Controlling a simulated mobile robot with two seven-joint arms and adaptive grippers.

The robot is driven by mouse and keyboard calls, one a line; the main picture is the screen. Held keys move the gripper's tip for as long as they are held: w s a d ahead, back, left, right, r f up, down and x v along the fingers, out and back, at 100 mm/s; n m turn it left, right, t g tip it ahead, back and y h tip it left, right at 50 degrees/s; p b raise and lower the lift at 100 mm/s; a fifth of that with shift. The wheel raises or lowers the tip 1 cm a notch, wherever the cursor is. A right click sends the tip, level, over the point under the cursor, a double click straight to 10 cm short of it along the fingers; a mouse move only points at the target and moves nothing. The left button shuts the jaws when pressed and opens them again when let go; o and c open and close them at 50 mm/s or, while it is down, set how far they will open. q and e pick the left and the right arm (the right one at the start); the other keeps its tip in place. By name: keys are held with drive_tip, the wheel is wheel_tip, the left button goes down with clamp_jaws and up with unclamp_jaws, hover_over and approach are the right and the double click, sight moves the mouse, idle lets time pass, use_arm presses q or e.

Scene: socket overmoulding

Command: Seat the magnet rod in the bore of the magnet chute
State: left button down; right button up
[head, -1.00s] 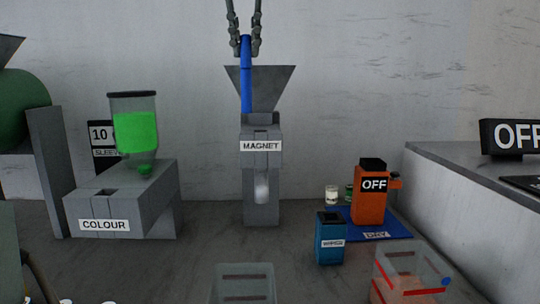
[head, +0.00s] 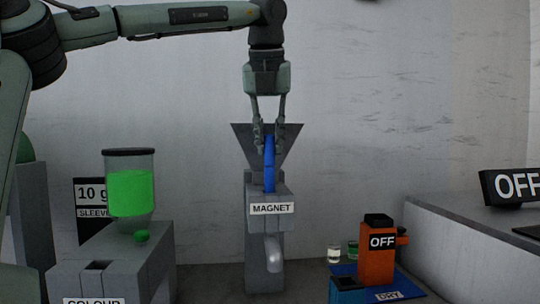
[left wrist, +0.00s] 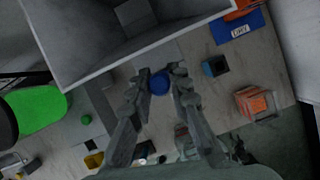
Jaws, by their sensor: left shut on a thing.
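The magnet rod (head: 269,165) is blue and stands nearly upright in front of the grey hopper of the magnet chute (head: 263,262). My left gripper (head: 270,130) comes from above and is shut on the rod's upper part. The rod's lower end meets the top of the block above the MAGNET label. The bore is hidden, so I cannot tell how deep the rod is in it. In the left wrist view the rod's round blue top (left wrist: 159,83) shows between the fingers (left wrist: 162,74). My right gripper is not in view.
The colour dispenser (head: 130,190) with green pellets stands to the left. An orange unit marked OFF (head: 377,262) stands on a blue mat to the right. The chute's hopper (head: 292,135) rises close behind the fingers.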

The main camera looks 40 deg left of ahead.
use_arm(q)
drive_tip(key=shift+f, duration=1.25)
drive_tip(key=shift+f, duration=0.1)
drive_tip(key=c, duration=1.4)
unclamp_jaws()
drive_tip(key=v, duration=1.2)
